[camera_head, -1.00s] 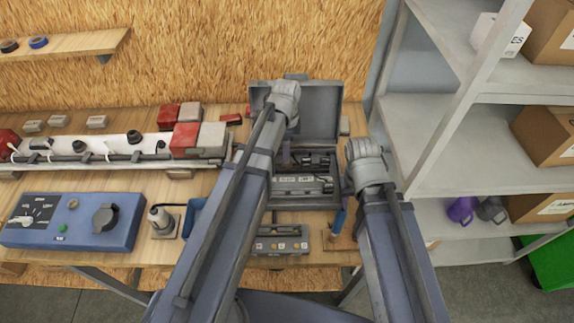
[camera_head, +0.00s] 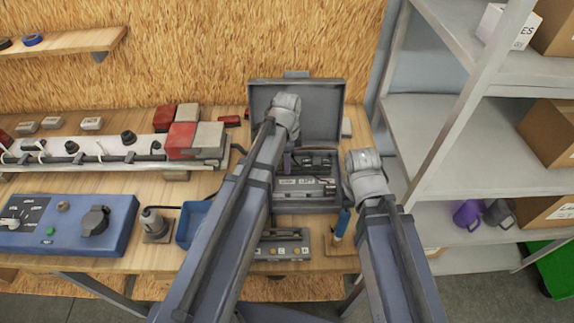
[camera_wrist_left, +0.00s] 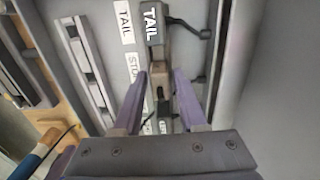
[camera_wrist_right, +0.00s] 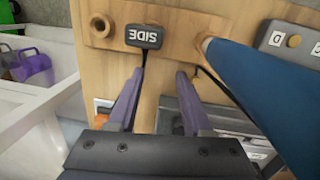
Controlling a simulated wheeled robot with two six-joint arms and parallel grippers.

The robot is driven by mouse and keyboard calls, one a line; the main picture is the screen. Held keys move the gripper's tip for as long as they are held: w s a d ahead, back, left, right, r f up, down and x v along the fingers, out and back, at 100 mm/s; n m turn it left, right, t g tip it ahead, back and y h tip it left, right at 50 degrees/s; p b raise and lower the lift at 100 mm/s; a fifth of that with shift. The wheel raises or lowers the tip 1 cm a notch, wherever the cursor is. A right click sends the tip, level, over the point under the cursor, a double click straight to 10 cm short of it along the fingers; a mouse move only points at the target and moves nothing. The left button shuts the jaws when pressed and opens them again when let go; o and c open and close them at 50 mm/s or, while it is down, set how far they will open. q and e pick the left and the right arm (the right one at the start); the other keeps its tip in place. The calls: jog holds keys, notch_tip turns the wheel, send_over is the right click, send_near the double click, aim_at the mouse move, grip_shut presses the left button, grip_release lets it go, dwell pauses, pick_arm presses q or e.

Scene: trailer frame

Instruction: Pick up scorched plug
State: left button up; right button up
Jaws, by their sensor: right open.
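I cannot tell for sure which piece is the scorched plug. In the left wrist view a grey plug-like piece labelled TAIL (camera_wrist_left: 153,22) lies in the grey case (camera_wrist_left: 95,75), with a dark block (camera_wrist_left: 164,108) below it. My left gripper (camera_wrist_left: 160,72) is open over them, its purple fingers on either side. In the head view the open case (camera_head: 300,206) stands on the bench, partly hidden by my left arm. My right gripper (camera_wrist_right: 162,73) is open and empty over the bench edge. A dark piece labelled SIDE (camera_wrist_right: 144,36) lies on wood beyond its fingertips.
A blue-handled tool (camera_head: 342,224) stands right of a grey labelled box (camera_head: 290,252) at the bench front. A blue tray (camera_head: 190,226), a blue panel (camera_head: 62,232) and a lamp-like socket (camera_head: 152,223) are left. A metal shelf (camera_head: 432,150) stands close on the right.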

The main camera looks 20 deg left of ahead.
pick_arm(q)
grip_shut()
jog(key=shift+r, duration=0.1)
pick_arm(e)
jog(key=shift+r, duration=0.15)
pick_arm(q)
notch_tip(320, 180, up, 10)
jog(key=p, duration=1)
pick_arm(e)
notch_tip(320, 180, up, 10)
jog(key=shift+f, duration=0.2)
